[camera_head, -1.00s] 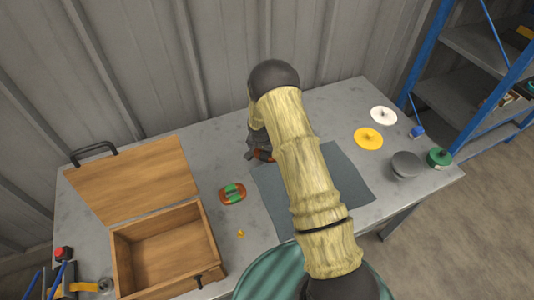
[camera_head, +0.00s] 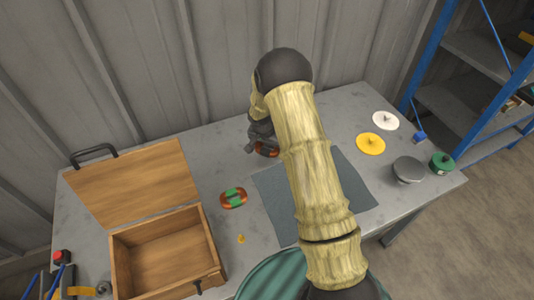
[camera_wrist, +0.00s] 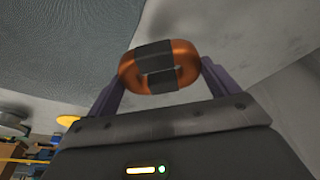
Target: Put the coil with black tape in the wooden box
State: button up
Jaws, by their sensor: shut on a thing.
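My gripper (camera_head: 262,148) is shut on the copper coil with black tape (camera_wrist: 158,66), which sits between both fingers in the wrist view. In the head view only a bit of this coil (camera_head: 268,153) shows under the gripper, over the back of the table; the arm hides part of the area. The wooden box (camera_head: 212,238) stands open and empty at the left front, its lid tilted back. The gripper is behind and to the right of the box.
A coil with green tape (camera_head: 233,198) and a small yellow piece (camera_head: 241,239) lie between box and grey mat (camera_head: 275,205). At the right are a white disc (camera_head: 386,121), a yellow disc (camera_head: 370,144), a grey round part (camera_head: 408,169) and a green part (camera_head: 442,162).

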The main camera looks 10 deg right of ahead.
notch_tip(320, 180, up, 4)
jog(key=shift+r, duration=0.1)
jog(key=shift+a, duration=0.1)
dwell(0.6)
